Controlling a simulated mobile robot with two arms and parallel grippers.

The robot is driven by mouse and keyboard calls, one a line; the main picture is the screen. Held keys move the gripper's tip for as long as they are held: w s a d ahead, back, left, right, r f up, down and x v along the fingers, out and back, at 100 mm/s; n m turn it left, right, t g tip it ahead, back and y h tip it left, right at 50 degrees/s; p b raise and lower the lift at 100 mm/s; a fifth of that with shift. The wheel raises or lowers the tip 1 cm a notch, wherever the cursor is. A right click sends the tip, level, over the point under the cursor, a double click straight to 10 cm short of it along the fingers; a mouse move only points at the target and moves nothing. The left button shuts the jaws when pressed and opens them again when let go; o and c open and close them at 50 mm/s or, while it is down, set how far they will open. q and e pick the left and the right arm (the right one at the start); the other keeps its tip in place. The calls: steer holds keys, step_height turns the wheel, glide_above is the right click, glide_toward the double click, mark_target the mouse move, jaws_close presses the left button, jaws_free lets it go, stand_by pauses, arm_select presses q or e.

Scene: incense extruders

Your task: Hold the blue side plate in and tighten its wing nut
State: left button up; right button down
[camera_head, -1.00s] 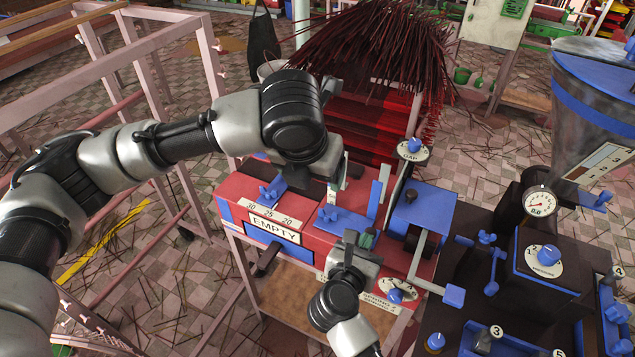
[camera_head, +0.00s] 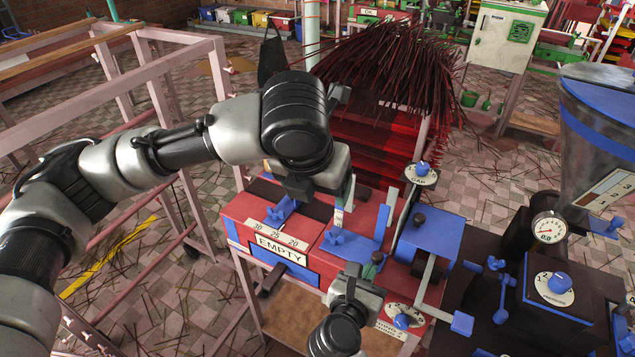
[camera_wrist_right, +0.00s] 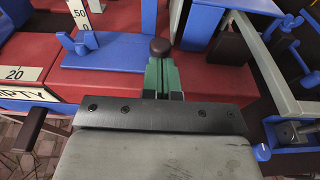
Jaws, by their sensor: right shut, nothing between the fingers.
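A blue side plate (camera_head: 362,246) lies on the red top of the machine, with an upright blue strip at its right end. My right gripper (camera_head: 372,268) is shut and empty just in front of the plate's right end. Its green fingertips (camera_wrist_right: 163,80) are together, close to a dark round knob (camera_wrist_right: 160,47).
A second blue wing nut (camera_head: 275,215) is on the left, behind the 30-25-20 scale (camera_head: 278,234). A GAP dial (camera_head: 421,172), blue block (camera_head: 430,228) and crank arm (camera_head: 428,285) crowd the right. A pink frame (camera_head: 160,100) stands left. Dark red sticks (camera_head: 385,70) are piled behind.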

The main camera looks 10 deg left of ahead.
steer(key=shift+f+v, duration=0.2)
steer(key=shift+v, duration=0.85)
steer(key=shift+f+v, duration=0.2)
steer(key=shift+v, duration=0.85)
